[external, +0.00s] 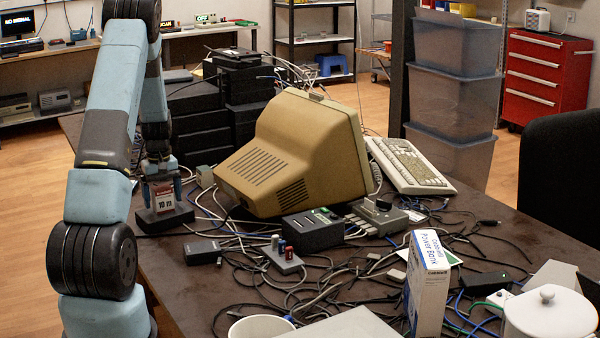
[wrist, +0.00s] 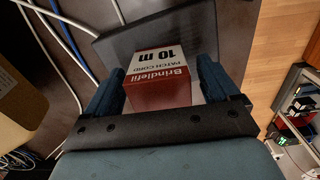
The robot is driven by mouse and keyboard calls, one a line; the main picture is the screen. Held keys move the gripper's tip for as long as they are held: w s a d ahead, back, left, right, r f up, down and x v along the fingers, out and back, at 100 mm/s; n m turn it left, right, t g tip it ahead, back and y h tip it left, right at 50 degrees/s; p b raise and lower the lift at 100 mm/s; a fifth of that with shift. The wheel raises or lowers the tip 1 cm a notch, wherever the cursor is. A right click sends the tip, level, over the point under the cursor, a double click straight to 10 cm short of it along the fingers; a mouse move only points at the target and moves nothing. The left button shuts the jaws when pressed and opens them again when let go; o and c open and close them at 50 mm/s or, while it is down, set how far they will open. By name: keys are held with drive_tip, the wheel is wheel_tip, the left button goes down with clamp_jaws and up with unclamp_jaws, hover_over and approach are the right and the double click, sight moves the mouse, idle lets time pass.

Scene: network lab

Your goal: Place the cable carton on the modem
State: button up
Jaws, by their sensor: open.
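The cable carton (external: 164,199), a small red and white box marked "10 m", sits on a dark flat box (external: 160,222), which looks to be the modem. In the wrist view the carton (wrist: 160,85) shows its "Brindlefil patch cord" label, with the dark slab (wrist: 118,45) under it. My gripper (external: 163,186) points down over the carton. In the wrist view its blue fingers (wrist: 160,78) stand open on either side of the carton. Contact between carton and slab is partly hidden by the fingers.
A beige monitor (external: 290,150) lies right of the carton, with black stacked boxes (external: 200,130) behind. Tangled cables, a small black adapter (external: 202,251) and a power bank box (external: 427,285) crowd the table. The table's left edge is close to the dark box.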

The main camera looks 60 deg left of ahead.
sight(162, 187)
drive_tip(key=shift+r, duration=0.15)
wheel_tip(162, 187, up, 12)
idle(0.4)
drive_tip(key=w+d+r+m+t, duration=0.1)
drive_tip(key=w+d+r+m, duration=0.2)
drive_tip(key=d+r, duration=0.5)
drive_tip(key=w+d+r+m+t, duration=0.1)
drive_tip(key=w+d+r+m, duration=0.2)
drive_tip(key=d, duration=0.9)
drive_tip(key=w+d+r+m, duration=0.25)
drive_tip(key=d+r, duration=0.45)
drive_tip(key=d, duration=0.4)
drive_tip(key=s+d+r+m+t, duration=0.1)
drive_tip(key=s+d+r+m, duration=0.1)
drive_tip(key=s+d+m, duration=0.2)
drive_tip(key=s+d+r+m+t, duration=0.1)
drive_tip(key=s+d+m, duration=0.4)
drive_tip(key=s+d, duration=0.6)
drive_tip(key=d+t, duration=0.1)
drive_tip(key=d, duration=0.9)
drive_tip(key=shift+s+r+t, duration=0.2)
drive_tip(key=shift+r+t, duration=0.1)
drive_tip(key=shift+r, duration=0.1)
